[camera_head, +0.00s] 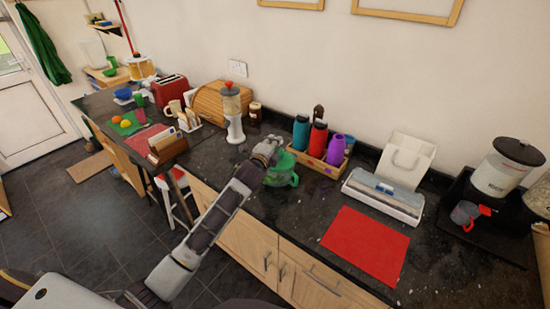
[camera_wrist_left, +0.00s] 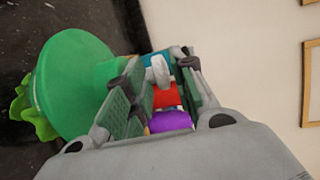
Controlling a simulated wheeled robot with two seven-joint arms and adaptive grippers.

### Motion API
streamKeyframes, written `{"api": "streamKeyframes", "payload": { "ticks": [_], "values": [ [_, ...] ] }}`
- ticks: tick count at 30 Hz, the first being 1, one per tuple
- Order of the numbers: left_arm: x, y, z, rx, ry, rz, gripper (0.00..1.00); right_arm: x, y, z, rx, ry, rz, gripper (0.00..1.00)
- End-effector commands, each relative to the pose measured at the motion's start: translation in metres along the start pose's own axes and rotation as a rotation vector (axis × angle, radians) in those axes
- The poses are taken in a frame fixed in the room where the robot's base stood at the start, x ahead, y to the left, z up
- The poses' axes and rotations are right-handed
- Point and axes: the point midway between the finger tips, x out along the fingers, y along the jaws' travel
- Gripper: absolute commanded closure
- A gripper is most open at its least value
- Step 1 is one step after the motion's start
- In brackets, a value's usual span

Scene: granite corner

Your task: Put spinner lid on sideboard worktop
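The bottles show through the gap, and a small grey-white part of unclear origin shows there too. My right gripper is in neither view.
Behind the lid stands a wooden caddy (camera_head: 308,163) with blue, red and purple bottles. A white blender-like appliance (camera_head: 234,128) stands to the left, near the bread bin (camera_head: 210,102). A red mat (camera_head: 366,244) lies to the right. Worktop between lid and mat is mostly clear.

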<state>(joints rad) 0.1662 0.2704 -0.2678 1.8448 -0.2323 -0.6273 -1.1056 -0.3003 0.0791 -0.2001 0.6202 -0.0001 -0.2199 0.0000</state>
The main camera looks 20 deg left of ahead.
Motion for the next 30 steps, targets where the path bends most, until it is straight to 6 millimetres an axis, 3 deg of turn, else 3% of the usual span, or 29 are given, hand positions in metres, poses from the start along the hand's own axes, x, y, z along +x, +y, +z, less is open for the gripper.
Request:
{"api": "streamKeyframes", "payload": {
  "ticks": [9, 24, 30],
  "values": [
    [0.019, -0.001, 0.0, -0.001, 0.0, 0.0, 0.74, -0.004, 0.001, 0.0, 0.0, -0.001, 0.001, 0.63],
    [0.02, 0.0, 0.0, 0.0, 0.0, 0.0, 0.74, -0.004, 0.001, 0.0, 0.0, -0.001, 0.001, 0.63],
    [0.02, 0.0, 0.0, 0.0, 0.0, 0.0, 0.97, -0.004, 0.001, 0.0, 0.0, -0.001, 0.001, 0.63]
  ]
}}
